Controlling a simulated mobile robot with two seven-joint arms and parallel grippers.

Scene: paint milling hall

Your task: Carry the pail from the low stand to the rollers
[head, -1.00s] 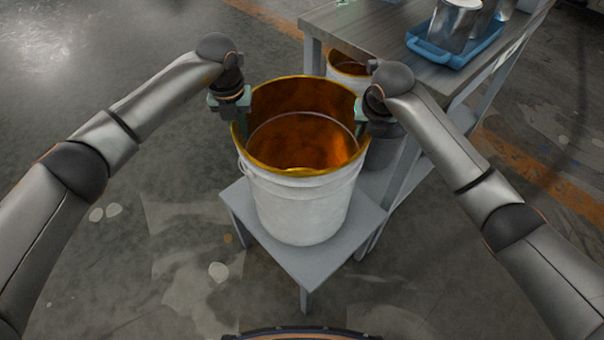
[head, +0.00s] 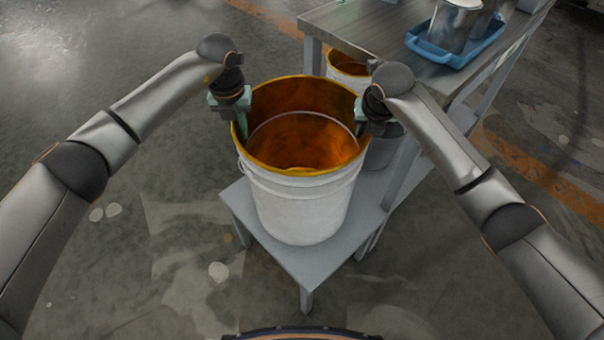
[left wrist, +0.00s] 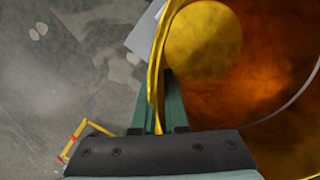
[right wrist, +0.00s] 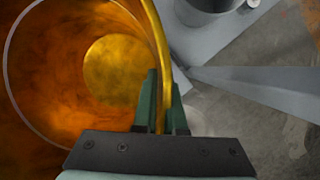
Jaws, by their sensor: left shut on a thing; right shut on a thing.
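The white pail (head: 300,208) stands upright on the low grey stand (head: 309,268) in the head view. Its rim is yellow and its inside is stained orange-brown. My left gripper (head: 240,122) is shut on the rim at the pail's left side. My right gripper (head: 361,122) is shut on the rim at the right side. In the left wrist view the rim (left wrist: 156,75) runs between the green fingers (left wrist: 159,112). In the right wrist view the rim (right wrist: 160,50) also passes between the fingers (right wrist: 162,108). I cannot make out any rollers.
A grey metal table (head: 372,32) stands close behind and right, with a blue tray (head: 432,52) holding metal cans (head: 455,25). A second white pail (head: 346,69) and a grey container (head: 381,152) are behind the held pail.

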